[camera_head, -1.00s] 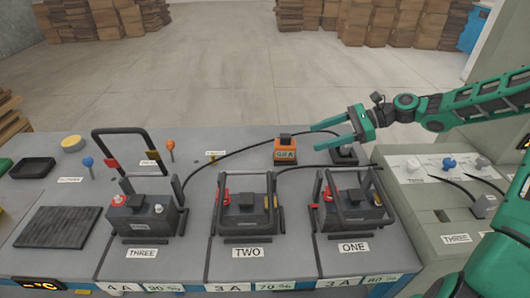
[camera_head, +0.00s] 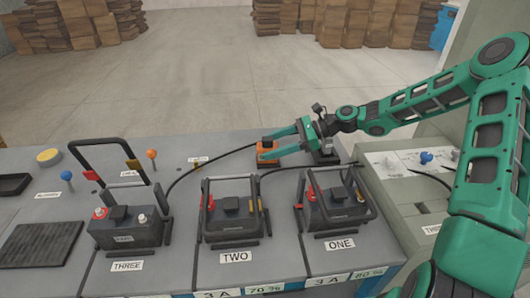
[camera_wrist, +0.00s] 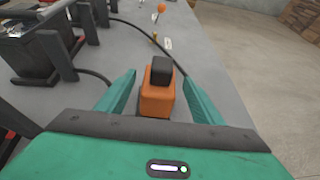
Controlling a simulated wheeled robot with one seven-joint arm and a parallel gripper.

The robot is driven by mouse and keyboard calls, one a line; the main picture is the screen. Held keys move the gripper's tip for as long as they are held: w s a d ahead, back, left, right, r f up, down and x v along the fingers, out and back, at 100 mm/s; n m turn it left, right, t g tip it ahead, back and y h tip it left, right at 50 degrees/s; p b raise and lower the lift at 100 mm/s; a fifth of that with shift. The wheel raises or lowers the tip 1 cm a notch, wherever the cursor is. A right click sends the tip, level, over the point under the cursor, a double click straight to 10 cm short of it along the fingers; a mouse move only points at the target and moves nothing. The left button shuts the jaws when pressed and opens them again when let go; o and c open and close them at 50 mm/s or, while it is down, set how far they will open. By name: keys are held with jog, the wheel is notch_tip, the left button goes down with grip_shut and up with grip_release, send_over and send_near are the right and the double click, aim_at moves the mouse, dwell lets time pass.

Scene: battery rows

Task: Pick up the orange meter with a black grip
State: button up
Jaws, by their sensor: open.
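The orange meter (camera_head: 267,154) stands on the grey bench behind the battery marked TWO, with its black grip (camera_head: 267,140) on top. In the wrist view the orange body (camera_wrist: 157,100) and the black grip (camera_wrist: 161,69) are centred between my fingers. My gripper (camera_head: 278,146) is open, with its green fingertips reaching from the right to either side of the meter. In the wrist view my gripper (camera_wrist: 158,84) has a finger left and right of the meter, with visible gaps. The meter's face is mostly hidden from the head view by a finger.
Batteries with frame handles, marked THREE (camera_head: 128,230), TWO (camera_head: 234,218) and ONE (camera_head: 337,206), stand in front of the meter. A black cable (camera_head: 205,163) runs beside it. A dark block (camera_head: 325,157) stands right of the meter, under my wrist.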

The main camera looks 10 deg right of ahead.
jog(key=shift+x, duration=0.85)
jog(key=c, duration=1.3)
jog(key=shift+c, duration=0.4)
jog(key=shift+r, duration=0.15)
